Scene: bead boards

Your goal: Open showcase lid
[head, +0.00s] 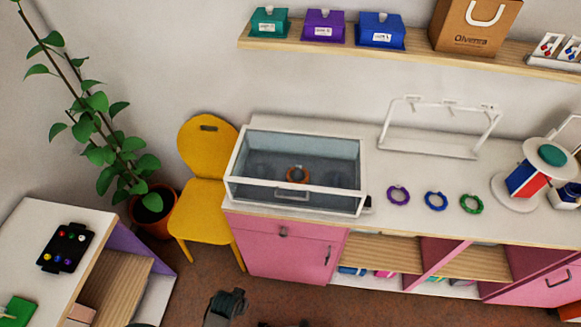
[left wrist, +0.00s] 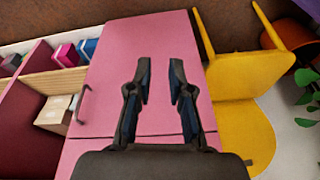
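The showcase (head: 296,171) is a glass box with a white frame on the left end of the white counter. Its glass lid is down, and a small handle (head: 292,195) shows at its front edge. An orange bracelet (head: 298,175) lies inside. My left gripper (head: 228,303) is low in front of the pink cabinet, below and apart from the showcase. In the left wrist view my left gripper (left wrist: 160,75) is open and empty, its fingers in front of the pink cabinet front (left wrist: 140,45).
Purple (head: 398,195), blue (head: 436,201) and green (head: 471,204) bracelets lie right of the showcase. A white rack (head: 440,125) stands behind them. A yellow chair (head: 203,208) stands left of the counter. A shelf (head: 400,47) with boxes hangs above. A low table (head: 40,225) is at left.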

